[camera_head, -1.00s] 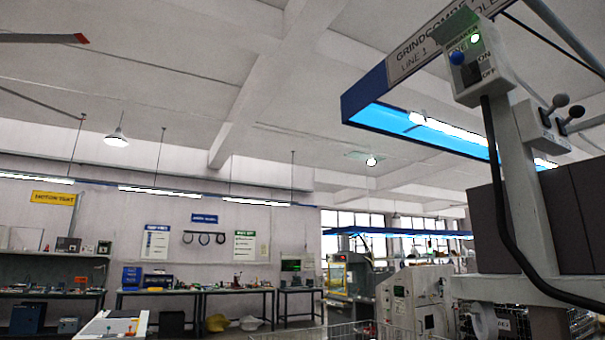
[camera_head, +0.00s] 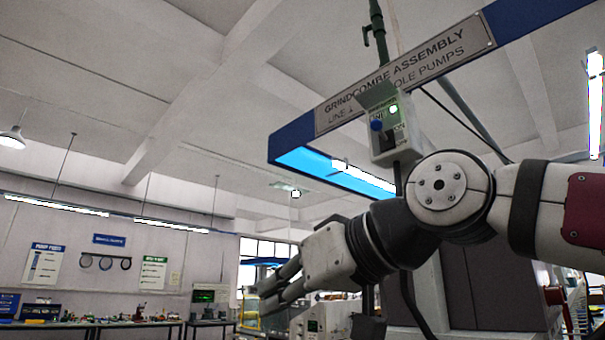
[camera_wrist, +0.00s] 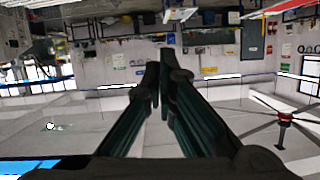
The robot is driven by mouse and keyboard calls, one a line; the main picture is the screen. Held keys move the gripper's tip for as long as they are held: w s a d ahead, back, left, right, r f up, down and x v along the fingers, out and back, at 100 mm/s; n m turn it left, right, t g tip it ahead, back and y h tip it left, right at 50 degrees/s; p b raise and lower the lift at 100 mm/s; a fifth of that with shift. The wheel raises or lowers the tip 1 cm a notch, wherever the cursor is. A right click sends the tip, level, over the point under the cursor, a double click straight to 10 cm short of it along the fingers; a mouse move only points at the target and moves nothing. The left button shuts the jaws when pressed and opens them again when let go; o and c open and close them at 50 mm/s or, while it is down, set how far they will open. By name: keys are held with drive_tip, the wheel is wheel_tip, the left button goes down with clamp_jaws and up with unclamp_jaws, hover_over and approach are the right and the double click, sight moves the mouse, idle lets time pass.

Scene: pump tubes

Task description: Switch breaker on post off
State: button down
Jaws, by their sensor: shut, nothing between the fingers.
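The breaker box (camera_head: 408,151) is a pale box high on the post, below the line sign, in the head view. It has a lit green lamp (camera_head: 394,108), a blue button (camera_head: 377,125) and a dark switch (camera_head: 387,142) beside partly hidden ON and OFF labels. I cannot tell which way the switch is set. In the wrist view my gripper (camera_wrist: 160,72) faces the far wall, with no breaker visible.
The line sign (camera_head: 405,75) and its blue beam run close above the box. A dark grey cabinet (camera_head: 490,285) stands behind my arm. Workbenches (camera_head: 110,323) line the far wall at left. A ceiling fan (camera_wrist: 284,115) shows in the wrist view.

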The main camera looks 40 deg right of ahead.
drive_tip(key=s+d+r+t+p, duration=0.1)
drive_tip(key=d+r+t, duration=0.15)
drive_tip(key=r, duration=0.35)
drive_tip(key=s+d+r+m+t, duration=0.1)
drive_tip(key=d+r, duration=0.3)
drive_tip(key=r, duration=0.2)
drive_tip(key=s+d+r+t+p, duration=0.1)
drive_tip(key=s+d+r, duration=0.15)
drive_tip(key=r, duration=0.35)
drive_tip(key=m+t+h+p, duration=0.2)
drive_tip(key=m+t+h, duration=0.2)
drive_tip(key=m+t, duration=0.1)
approach(391, 113)
wheel_tip(391, 113, down, 2)
drive_tip(key=s+a, duration=0.2)
drive_tip(key=a, duration=0.1)
drive_tip(key=shift+w+f, duration=0.1)
drive_tip(key=shift+w, duration=0.1)
drive_tip(key=shift+w, duration=0.1)
drive_tip(key=p+x, duration=0.3)
drive_tip(key=x, duration=0.5)
drive_tip(key=shift+p+x, duration=0.5)
drive_tip(key=shift+x, duration=0.45)
